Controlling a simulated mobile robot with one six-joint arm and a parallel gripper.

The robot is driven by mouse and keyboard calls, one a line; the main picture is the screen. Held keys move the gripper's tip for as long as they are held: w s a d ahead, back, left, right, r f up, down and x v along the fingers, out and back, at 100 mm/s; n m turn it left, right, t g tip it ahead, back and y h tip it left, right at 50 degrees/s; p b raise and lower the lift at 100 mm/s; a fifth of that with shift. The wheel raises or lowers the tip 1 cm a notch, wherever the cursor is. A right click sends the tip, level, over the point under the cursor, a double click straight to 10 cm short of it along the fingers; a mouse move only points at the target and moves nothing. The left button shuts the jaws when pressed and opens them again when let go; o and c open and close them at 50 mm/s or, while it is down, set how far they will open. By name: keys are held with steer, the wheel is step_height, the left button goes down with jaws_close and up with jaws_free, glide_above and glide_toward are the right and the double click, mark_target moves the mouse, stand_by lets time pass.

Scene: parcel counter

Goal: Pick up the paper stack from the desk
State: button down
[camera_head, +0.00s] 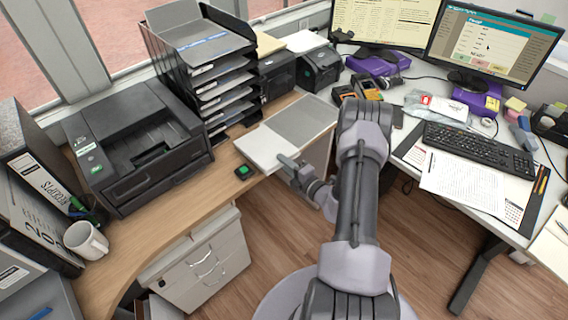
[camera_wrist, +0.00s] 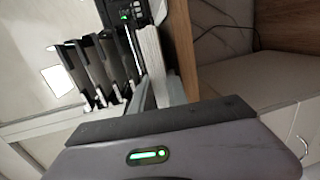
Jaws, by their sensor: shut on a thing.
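The paper stack (camera_head: 262,149) is white and lies flat at the inner edge of the wooden desk, beside a grey flat panel. My gripper (camera_head: 285,162) is at its near right edge, shut on it. In the wrist view the stack (camera_wrist: 151,50) shows edge-on as white layers running up from my gripper (camera_wrist: 160,92). The fingers are partly hidden by my gripper's body there. I cannot tell whether the stack touches the desk.
A black printer (camera_head: 135,145) and black tray tower (camera_head: 215,70) stand left and behind. The white desk at right holds a keyboard (camera_head: 478,148), papers and monitors. A mug (camera_head: 86,240) stands front left.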

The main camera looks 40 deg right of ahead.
steer(key=shift+r, duration=0.1)
steer(key=s+r+p, duration=0.2)
steer(key=s+p, duration=0.1)
steer(key=s, duration=2)
steer(key=shift+d, duration=0.25)
